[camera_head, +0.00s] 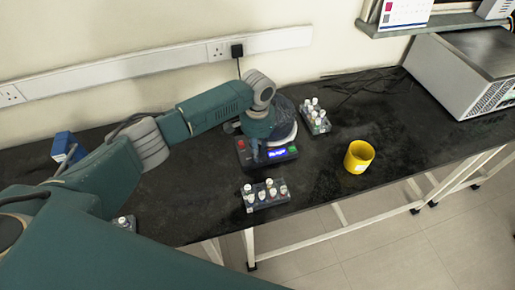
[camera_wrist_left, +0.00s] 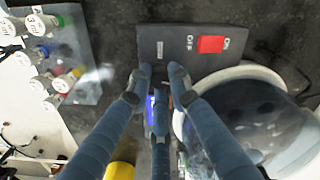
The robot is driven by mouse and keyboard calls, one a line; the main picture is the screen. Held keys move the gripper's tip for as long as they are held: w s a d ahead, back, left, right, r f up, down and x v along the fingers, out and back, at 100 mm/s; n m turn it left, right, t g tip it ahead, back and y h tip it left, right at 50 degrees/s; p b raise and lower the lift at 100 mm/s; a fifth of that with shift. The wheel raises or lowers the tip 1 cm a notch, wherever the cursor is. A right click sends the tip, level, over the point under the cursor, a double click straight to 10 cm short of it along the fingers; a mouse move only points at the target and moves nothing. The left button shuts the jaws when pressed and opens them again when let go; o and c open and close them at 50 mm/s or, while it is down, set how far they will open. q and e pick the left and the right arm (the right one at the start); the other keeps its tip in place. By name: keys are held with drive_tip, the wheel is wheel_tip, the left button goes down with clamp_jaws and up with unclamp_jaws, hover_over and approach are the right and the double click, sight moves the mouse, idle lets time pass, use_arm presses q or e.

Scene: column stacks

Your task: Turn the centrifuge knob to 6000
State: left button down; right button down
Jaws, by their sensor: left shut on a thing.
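The centrifuge (camera_head: 290,153) stands on the black bench, with a dark front panel, a lit blue display and a round white-rimmed top partly hidden by my left arm. In the left wrist view its panel (camera_wrist_left: 178,42) shows a red ON/OFF switch (camera_wrist_left: 211,44), and the round lid (camera_wrist_left: 262,120) is at the right. My left gripper (camera_head: 257,153) points down at the panel. In the left wrist view its fingers (camera_wrist_left: 161,75) are closed together beside the display, shut on the knob, which they hide. The dial reading is not legible. My right gripper is not in view.
A tube rack (camera_head: 266,203) stands in front of the centrifuge, and another rack (camera_head: 318,125) is behind it to the right. A yellow cup (camera_head: 358,157) stands right. A blue box (camera_head: 63,147) is far left, and a large grey machine (camera_head: 455,75) far right.

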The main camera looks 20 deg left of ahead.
use_arm(q)
drive_tip(key=m+p, duration=0.1)
drive_tip(key=m, duration=0.2)
drive_tip(key=shift+r+m, duration=0.1)
drive_tip(key=shift+m, duration=0.3)
drive_tip(key=m, duration=0.3)
drive_tip(key=shift+m+p, duration=0.3)
drive_tip(key=m, duration=0.3)
drive_tip(key=shift+m, duration=0.3)
drive_tip(key=shift+w+m, duration=0.1)
drive_tip(key=shift+m, duration=2.1)
drive_tip(key=c, duration=1.6)
unclamp_jaws()
wheel_tip(320, 180, up, 12)
